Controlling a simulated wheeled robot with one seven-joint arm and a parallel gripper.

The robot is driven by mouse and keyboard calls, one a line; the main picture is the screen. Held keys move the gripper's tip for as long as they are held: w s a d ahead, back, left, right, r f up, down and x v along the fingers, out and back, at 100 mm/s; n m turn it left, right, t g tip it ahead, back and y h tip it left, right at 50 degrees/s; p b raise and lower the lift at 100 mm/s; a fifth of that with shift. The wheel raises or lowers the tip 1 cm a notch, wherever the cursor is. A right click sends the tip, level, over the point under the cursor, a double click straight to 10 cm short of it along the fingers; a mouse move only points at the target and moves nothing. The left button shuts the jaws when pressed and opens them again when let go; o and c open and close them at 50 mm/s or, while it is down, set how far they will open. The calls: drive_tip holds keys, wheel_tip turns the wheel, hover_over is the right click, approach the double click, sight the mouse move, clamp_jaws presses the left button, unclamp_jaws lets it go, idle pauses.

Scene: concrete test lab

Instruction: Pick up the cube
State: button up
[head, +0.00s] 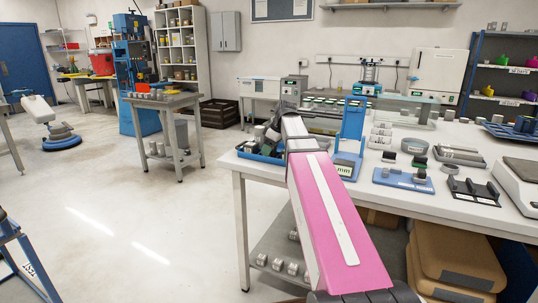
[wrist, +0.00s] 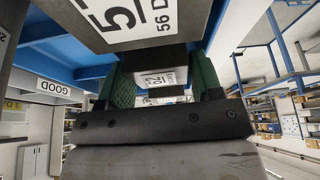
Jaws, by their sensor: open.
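My gripper (wrist: 163,72) is open in the wrist view, with a green-padded finger on each side. A grey cube with a white numbered label (wrist: 165,78) shows between the fingers; I cannot tell whether either finger touches it. A larger-looking dark block with a white label (wrist: 120,18) fills the top of that view, closer to the camera. In the head view, my pink arm reaches over the near left corner of the white table to a blue tray (head: 246,154) with several grey pieces. My fingers there are hard to make out.
Blue framing with a GOOD label (wrist: 53,87) lies left of my gripper in the wrist view. On the white table (head: 420,205), a blue stand (head: 352,125) and a blue board (head: 403,181) stand right of my arm. Floor left of the table is open.

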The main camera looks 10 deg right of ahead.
drive_tip(key=shift+a+f, duration=0.1)
drive_tip(key=shift+f, duration=0.3)
drive_tip(key=c, duration=0.7)
drive_tip(key=shift+r, duration=0.1)
